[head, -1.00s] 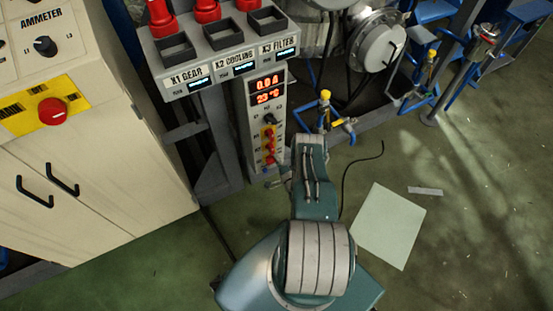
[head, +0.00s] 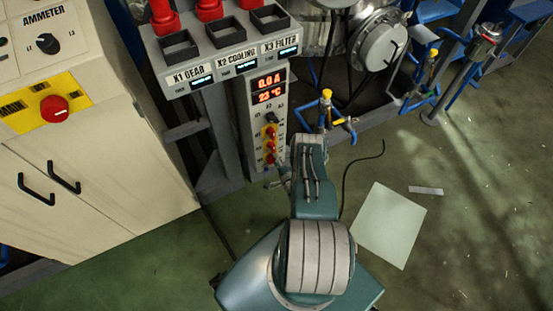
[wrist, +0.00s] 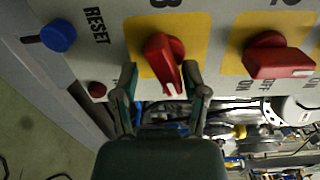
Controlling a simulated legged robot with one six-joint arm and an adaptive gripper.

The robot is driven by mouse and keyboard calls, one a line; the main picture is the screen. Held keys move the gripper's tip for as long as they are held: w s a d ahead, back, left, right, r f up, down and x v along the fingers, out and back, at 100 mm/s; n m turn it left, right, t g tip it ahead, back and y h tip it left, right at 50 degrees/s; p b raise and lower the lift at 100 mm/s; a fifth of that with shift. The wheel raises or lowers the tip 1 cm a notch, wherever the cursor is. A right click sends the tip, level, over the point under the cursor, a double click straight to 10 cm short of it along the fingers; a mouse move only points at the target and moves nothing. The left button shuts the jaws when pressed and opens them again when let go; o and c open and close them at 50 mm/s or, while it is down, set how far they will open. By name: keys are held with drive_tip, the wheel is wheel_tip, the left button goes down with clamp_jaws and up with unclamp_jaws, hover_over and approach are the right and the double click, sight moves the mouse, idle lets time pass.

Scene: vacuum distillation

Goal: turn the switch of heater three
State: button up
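The red rotary switch of heater three (wrist: 166,62) sits on a yellow plate under the figure 3 in the wrist view. Its handle points down and slightly right, with a white mark near its tip. My gripper (wrist: 165,82) is open, with one finger on each side of this handle. Gaps show beside the handle; I cannot tell whether either finger touches it. In the head view the heater panel (head: 256,135) is the narrow grey column with red displays, and my gripper at its lower switches is mostly hidden by my arm.
Switch two (wrist: 275,58) is to the right, its handle turned sideways. A blue RESET button (wrist: 58,36) and a small red lamp (wrist: 96,89) are to the left. A cream cabinet (head: 85,165) stands left of the panel; blue piping with a yellow valve (head: 327,94) is close right.

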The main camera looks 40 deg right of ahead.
drive_tip(key=shift+w+d+r, duration=0.1)
drive_tip(key=shift+d+r, duration=0.05)
drive_tip(key=shift+d, duration=0.25)
drive_tip(key=shift+s, duration=0.35)
drive_tip(key=v, duration=1.1)
drive_tip(key=shift+a, duration=0.15)
drive_tip(key=o, duration=0.6)
drive_tip(key=shift+s, duration=0.1)
wheel_tip(320, 180, up, 5)
drive_tip(key=w+a+n+g+h, duration=0.1)
drive_tip(key=n+g, duration=0.1)
drive_tip(key=n, duration=0.8)
drive_tip(key=w+a+n+g, duration=0.2)
drive_tip(key=n+g, duration=0.1)
drive_tip(key=n, duration=0.7)
drive_tip(key=x, duration=1)
drive_tip(key=shift+w+d+f, duration=0.15)
drive_tip(key=shift+w+f, duration=0.05)
drive_tip(key=shift+f, duration=0.05)
